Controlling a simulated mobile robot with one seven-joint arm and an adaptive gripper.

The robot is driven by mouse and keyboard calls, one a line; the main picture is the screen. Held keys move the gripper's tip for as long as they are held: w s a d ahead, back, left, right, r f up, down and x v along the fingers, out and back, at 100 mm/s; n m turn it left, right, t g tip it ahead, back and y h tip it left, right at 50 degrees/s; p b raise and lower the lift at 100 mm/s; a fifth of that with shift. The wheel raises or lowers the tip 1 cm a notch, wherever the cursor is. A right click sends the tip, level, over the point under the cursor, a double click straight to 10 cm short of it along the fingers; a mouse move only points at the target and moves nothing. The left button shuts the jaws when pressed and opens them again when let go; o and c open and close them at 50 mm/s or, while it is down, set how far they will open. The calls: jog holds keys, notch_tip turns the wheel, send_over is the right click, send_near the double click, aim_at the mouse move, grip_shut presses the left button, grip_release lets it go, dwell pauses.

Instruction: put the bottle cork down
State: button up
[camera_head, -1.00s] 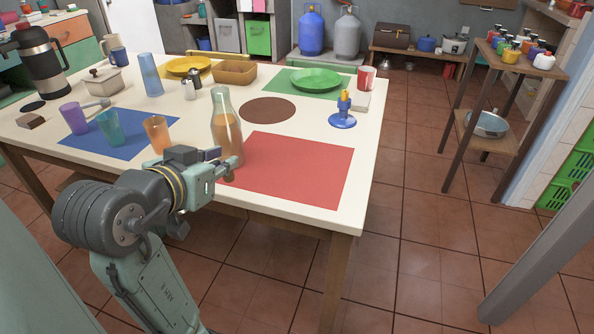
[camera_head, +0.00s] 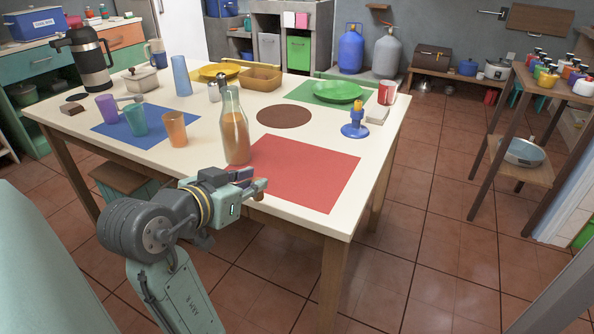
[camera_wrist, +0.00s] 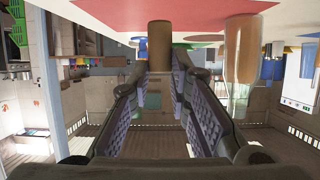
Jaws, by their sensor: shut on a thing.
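My gripper (camera_head: 250,184) is at the front edge of the table, near the front left corner of the red placemat. It is shut on the bottle cork (camera_head: 261,185), a small brown cylinder. The wrist view shows the cork (camera_wrist: 160,43) between the fingertips of my gripper (camera_wrist: 160,62), with the red placemat (camera_wrist: 215,12) beyond it. The glass bottle (camera_head: 236,135) stands open on the table, holding orange liquid, behind my gripper. I cannot tell whether the cork touches the tabletop (camera_head: 320,217).
An orange cup (camera_head: 175,130), a teal cup (camera_head: 135,120) and a purple cup (camera_head: 106,108) stand left of the bottle. A blue candle holder (camera_head: 355,127) stands at the right. The red placemat (camera_head: 310,172) and the brown round mat (camera_head: 284,117) are bare.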

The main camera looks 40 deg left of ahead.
jog(key=w, duration=0.4)
jog(key=w+p, duration=0.1)
jog(key=w, duration=0.3)
jog(key=w+f, duration=0.1)
jog(key=w, duration=0.3)
jog(key=shift+w+d+f, duration=0.1)
jog(key=shift+w+d, duration=0.1)
jog(key=shift+d, duration=0.15)
jog(key=shift+w, duration=0.55)
jog(key=shift+s+f+p, duration=0.15)
jog(key=shift+f+p, duration=0.15)
jog(key=shift+f, duration=1.5)
jog(key=shift+f, duration=0.2)
jog(key=o, duration=0.7)
jog(key=shift+r, duration=0.1)
